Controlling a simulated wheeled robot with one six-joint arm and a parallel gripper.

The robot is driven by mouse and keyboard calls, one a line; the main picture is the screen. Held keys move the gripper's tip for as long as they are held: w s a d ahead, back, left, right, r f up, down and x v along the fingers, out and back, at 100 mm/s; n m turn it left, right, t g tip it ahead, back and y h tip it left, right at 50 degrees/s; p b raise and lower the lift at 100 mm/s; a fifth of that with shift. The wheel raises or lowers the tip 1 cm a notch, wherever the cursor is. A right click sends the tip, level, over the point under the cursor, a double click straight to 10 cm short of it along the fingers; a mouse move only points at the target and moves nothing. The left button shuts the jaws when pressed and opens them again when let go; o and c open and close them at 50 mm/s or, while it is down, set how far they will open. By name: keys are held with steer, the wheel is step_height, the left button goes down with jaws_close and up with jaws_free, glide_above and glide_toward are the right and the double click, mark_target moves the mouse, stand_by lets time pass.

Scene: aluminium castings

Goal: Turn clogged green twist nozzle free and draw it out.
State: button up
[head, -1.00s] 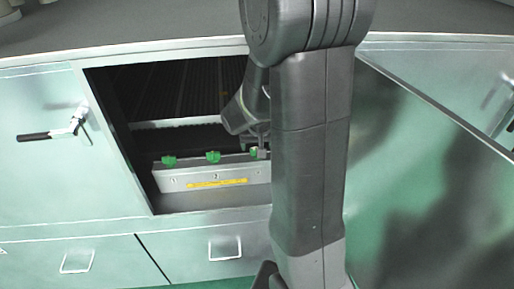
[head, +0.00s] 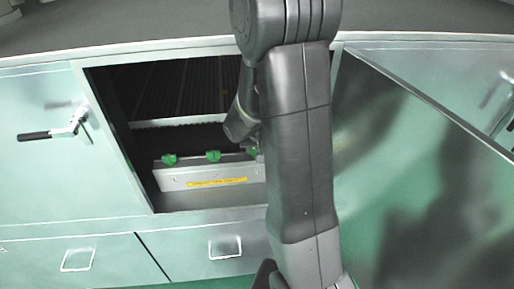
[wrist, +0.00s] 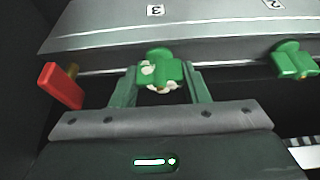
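The green twist nozzle with pale crusty patches (wrist: 160,74) sits on a metal bar (wrist: 215,38) under the number 3. In the wrist view, my gripper (wrist: 163,80) has one finger on each side of it. The fingers look open, with narrow gaps beside the nozzle; contact is hard to judge. In the head view this nozzle (head: 252,152) is the rightmost one visible, partly covered by my arm, and the fingers are hidden there. A clean-looking green nozzle (wrist: 293,60) sits under the number 2. Another green nozzle (head: 169,160) is at the bar's left end.
The bar lies inside a dark open cabinet bay (head: 190,90) with metal edges. A red tab (wrist: 62,86) stands left of my gripper. An open door panel (head: 420,150) is on the right. A black-handled lever (head: 52,134) is on the left panel.

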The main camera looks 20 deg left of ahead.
steer(key=shift+r+n+p, duration=0.1)
steer(key=shift+n+p, duration=0.5)
steer(key=shift+p, duration=1.3)
steer(key=shift+n+y, duration=0.4)
steer(key=shift+n, duration=0.2)
steer(key=shift+n+g, duration=0.4)
steer(key=shift+n, duration=0.2)
steer(key=shift+f+n+b, duration=0.2)
steer(key=shift+n+b, duration=0.1)
steer(key=shift+b, duration=0.55)
steer(key=shift+n+g+y+b, duration=0.35)
steer(key=shift+n+b, duration=0.35)
steer(key=shift+b, duration=0.75)
steer(key=shift+r+n+b, duration=0.15)
steer(key=shift+n+b, duration=0.25)
steer(key=shift+n+g+b, duration=0.25)
steer(key=shift+n+b, duration=0.05)
steer(key=shift+b, duration=0.4)
steer(key=shift+n+g+y+b, duration=0.3)
steer(key=shift+n+b, duration=0.7)
steer(key=shift+b, duration=0.25)
